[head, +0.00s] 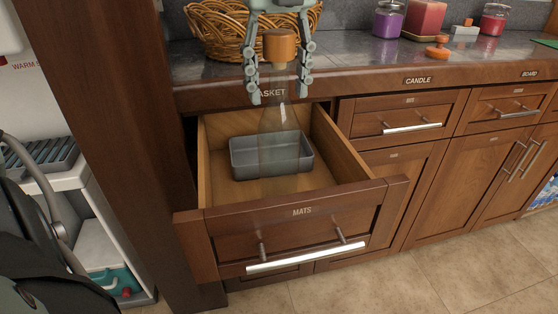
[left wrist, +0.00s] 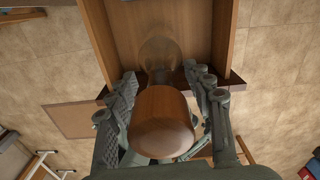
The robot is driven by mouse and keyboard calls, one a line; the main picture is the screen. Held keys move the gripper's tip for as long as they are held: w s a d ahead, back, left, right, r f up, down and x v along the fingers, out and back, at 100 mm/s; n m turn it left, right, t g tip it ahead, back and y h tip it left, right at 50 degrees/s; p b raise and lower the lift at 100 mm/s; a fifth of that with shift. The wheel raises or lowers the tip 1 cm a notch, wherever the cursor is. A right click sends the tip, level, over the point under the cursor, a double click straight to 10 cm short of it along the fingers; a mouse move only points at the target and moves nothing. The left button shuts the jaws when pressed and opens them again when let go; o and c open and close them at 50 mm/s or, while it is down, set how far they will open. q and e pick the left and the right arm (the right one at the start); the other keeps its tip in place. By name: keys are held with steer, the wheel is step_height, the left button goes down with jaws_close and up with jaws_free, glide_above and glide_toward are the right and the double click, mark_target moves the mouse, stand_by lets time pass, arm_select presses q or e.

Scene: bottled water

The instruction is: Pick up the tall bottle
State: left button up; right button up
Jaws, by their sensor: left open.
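The tall bottle (head: 279,140) is clear, with a thick wooden-brown cap, and appears upright at the open drawer. Its lower body overlaps a grey tray in the head view, and I cannot tell exactly what its base rests on. My left gripper (head: 279,94) comes down from above with its fingers on either side of the bottle's cap and neck. The fingers are open, with gaps beside the cap. In the left wrist view the cap (left wrist: 162,122) fills the space between the fingers, and the clear body shows beyond it. My right gripper is not in view.
The open drawer (head: 300,212), labelled MATS, holds the grey tray (head: 240,160). Its wooden walls stand around the bottle. Above it, the counter (head: 355,62) carries a wicker basket (head: 215,30) close behind the gripper, and candles (head: 425,18) to the right.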

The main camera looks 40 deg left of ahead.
arm_select(q)
jaws_close()
stand_by(0.3)
steer(key=shift+r, duration=0.1)
